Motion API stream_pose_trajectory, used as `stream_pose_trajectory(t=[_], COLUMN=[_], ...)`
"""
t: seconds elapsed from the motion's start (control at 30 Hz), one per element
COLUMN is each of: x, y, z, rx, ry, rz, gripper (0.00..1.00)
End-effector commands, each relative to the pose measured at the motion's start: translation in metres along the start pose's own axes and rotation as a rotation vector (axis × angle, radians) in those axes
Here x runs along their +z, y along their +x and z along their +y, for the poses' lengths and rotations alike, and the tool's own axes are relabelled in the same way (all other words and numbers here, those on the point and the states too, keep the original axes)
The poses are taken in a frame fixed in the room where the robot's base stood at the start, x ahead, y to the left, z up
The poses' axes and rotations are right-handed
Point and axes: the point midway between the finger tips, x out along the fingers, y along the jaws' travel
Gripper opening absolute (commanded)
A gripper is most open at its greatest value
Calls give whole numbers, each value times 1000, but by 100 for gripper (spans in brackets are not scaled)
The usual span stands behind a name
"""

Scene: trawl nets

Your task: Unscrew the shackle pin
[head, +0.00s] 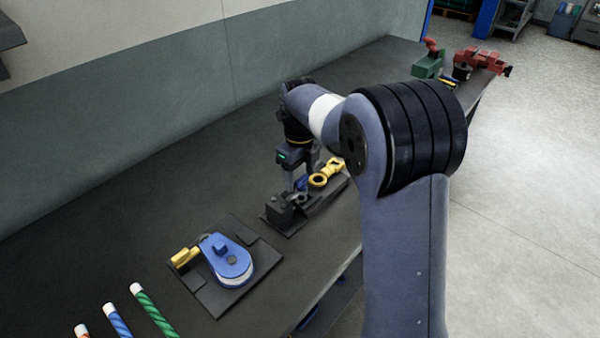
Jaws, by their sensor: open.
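My gripper (301,181) points down over a black fixture (280,211) on the dark bench. It is open, with its fingertips close to a small blue part (303,184) on the fixture. A yellow ring-ended fitting (322,178) sits just right of the fingers and seems to lie on the same fixture. The shackle and its pin are too small and too covered by the gripper to tell apart. I cannot tell whether the fingers touch anything.
A blue block (228,262) with a yellow end fitting (185,259) lies on a dark plate to the front left. Several striped rods, including a green one (150,307), lie at the lower left. A green vise (428,66) and red tool (480,60) stand at the far end.

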Motion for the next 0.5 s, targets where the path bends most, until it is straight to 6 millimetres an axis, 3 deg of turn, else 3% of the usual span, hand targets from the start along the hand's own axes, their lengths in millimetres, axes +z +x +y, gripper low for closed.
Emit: stream_pose_trajectory(t=[0.2, 0.5], x=[0, 0], y=[0, 0], z=[0, 0], rx=[0, 0], ry=[0, 0], rz=[0, 0], gripper=[60, 36])
